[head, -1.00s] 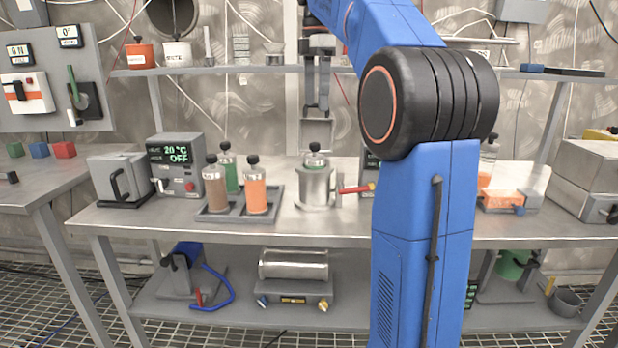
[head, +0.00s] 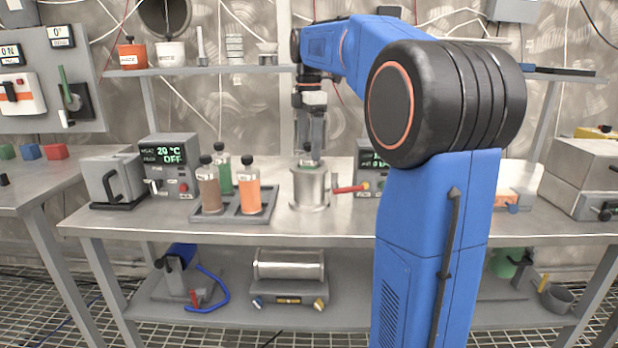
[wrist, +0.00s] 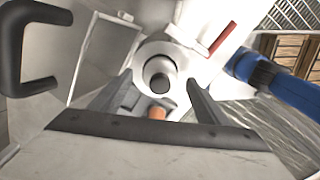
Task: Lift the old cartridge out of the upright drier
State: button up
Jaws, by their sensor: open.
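The upright drier (head: 309,190) is a grey metal cylinder with a wider base, standing on the bench. My gripper (head: 309,157) is open and points down over the drier, fingertips at about cap height. It also shows in the wrist view (wrist: 159,82), one finger on each side of the cap. I cannot tell whether either touches it.
A red-handled valve (head: 350,188) sticks out right of the drier. A grey tray (head: 228,215) with brown, green and orange bottles stands close on its left. A heater box (head: 170,165) is farther left. A shelf (head: 215,71) runs behind my arm.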

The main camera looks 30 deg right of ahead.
jog(key=shift+f, duration=1.05)
grip_shut()
jog(key=shift+r, duration=0.1)
